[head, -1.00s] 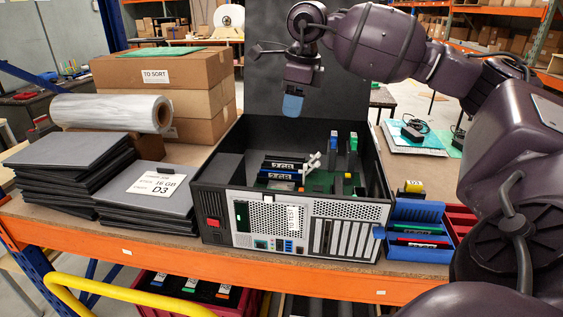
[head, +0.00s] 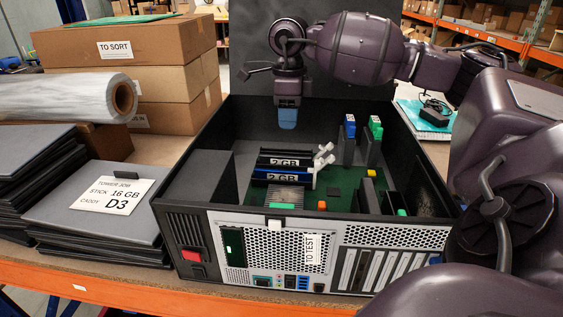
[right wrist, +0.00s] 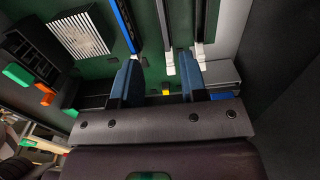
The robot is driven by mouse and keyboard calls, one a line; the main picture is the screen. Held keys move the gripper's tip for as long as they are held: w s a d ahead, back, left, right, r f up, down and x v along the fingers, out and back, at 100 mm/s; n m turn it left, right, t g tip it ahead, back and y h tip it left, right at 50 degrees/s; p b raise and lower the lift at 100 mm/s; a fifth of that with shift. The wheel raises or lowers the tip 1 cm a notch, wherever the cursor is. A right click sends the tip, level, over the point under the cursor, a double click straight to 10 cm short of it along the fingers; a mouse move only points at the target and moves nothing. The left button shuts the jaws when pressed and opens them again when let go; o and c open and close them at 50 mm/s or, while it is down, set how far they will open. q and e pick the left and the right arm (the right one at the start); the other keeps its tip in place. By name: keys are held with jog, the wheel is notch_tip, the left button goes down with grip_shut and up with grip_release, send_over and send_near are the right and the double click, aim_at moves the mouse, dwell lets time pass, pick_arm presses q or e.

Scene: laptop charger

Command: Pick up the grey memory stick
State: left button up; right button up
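Two memory sticks stand upright in the board of the open computer case (head: 200,258). The rear one (head: 286,160), dark with a "2 GB" label, looks like the grey stick. The front one (head: 284,176) has a blue label reading "2 GB". White latches show at their right ends. My right gripper (head: 287,118) hangs fingers-down above the case, behind and higher than the sticks. In the right wrist view its two blue fingers (right wrist: 158,82) are apart with nothing between them; the blue-edged stick (right wrist: 125,25) and white latches lie beyond. My left gripper is not in view.
The case walls surround the board. Taller cards with blue (head: 349,126) and green (head: 375,128) tops stand right of the sticks. A card (head: 115,194) reading "STICK 16 GB, CADDY D3" lies on a dark stack at left. Boxes (head: 120,50) stand behind.

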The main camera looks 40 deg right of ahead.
send_over(287, 156)
jog(key=f, duration=0.4)
jog(key=shift+s+a+f, duration=0.1)
jog(key=shift+s+f, duration=0.05)
jog(key=shift+s, duration=0.25)
jog(key=shift+w+f+b, duration=0.15)
jog(key=shift+w+f, duration=0.05)
jog(key=shift+f, duration=1.35)
jog(key=shift+w+f+b, duration=0.15)
jog(key=shift+f, duration=1.4)
grip_shut()
